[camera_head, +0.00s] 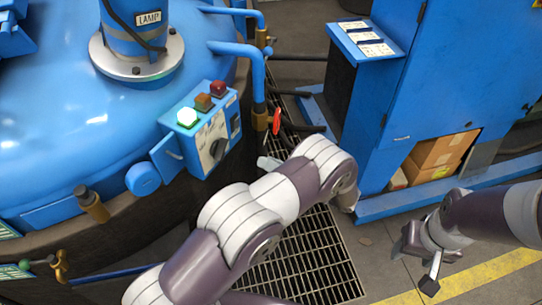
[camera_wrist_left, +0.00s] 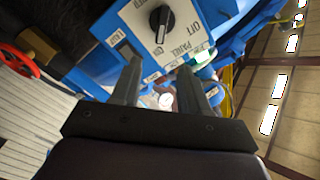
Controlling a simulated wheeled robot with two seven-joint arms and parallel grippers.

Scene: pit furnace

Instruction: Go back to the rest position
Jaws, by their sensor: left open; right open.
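My left arm comes in from the lower left and bends over the floor grating. My left gripper is mostly hidden behind its own arm in the head view; only a grey tip (camera_head: 269,163) shows, right of the control box (camera_head: 182,147). In the left wrist view my left gripper (camera_wrist_left: 160,75) is open, with nothing between its fingers. The box's black rotary knob (camera_wrist_left: 160,22) is beyond the fingertips, apart from them as far as I can tell. My right gripper (camera_head: 413,268) is open and empty at the lower right, over the floor.
The box has a lit green lamp (camera_head: 187,117), an orange lamp and a red lamp. The blue furnace (camera_head: 70,110) fills the left. A blue cabinet (camera_head: 450,70) with cardboard boxes (camera_head: 437,152) in its base stands right. Pipes and a red valve handle (camera_head: 276,122) are near the left arm.

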